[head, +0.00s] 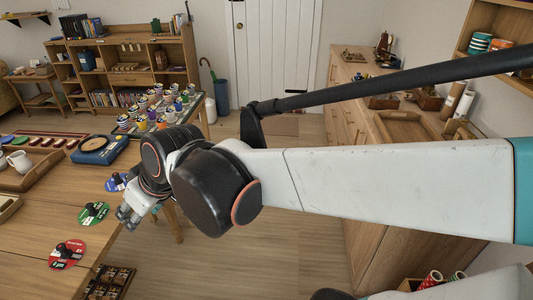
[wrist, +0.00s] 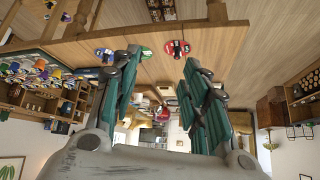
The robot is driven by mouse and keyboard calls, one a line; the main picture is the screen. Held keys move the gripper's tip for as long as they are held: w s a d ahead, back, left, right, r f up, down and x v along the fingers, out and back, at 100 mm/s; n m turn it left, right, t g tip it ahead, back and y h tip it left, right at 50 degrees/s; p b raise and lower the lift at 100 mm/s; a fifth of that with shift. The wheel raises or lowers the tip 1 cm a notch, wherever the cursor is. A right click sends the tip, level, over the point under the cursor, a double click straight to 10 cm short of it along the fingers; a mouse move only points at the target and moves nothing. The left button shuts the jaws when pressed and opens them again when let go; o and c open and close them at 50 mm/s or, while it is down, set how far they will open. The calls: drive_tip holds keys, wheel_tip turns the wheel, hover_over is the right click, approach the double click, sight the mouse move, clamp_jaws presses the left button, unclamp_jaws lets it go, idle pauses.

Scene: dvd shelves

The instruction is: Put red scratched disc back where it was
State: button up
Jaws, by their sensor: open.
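A red disc (head: 68,254) with a black knob-like piece on it lies on the wooden table near its front edge. A green disc (head: 94,213) and a blue disc (head: 118,182) lie in a row beyond it. Scratches are too small to tell. My gripper (head: 128,217) is open and empty at the table's right edge, right of the green disc and apart from the discs. In the wrist view, the red disc (wrist: 177,48), green disc (wrist: 146,53) and blue disc (wrist: 104,54) show beyond my open gripper (wrist: 162,58).
A blue case (head: 99,150) and a wooden tray (head: 40,172) with white cups are farther back on the table. Many cups stand on a table behind. A dark rack (head: 110,282) sits low by the table's front right. Wooden cabinets line the right wall; floor between is clear.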

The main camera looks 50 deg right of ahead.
drive_tip(key=s+d+m+h, duration=0.2)
drive_tip(key=s+d, duration=0.2)
drive_tip(key=s, duration=0.5)
drive_tip(key=shift+f, duration=0.4)
idle(0.5)
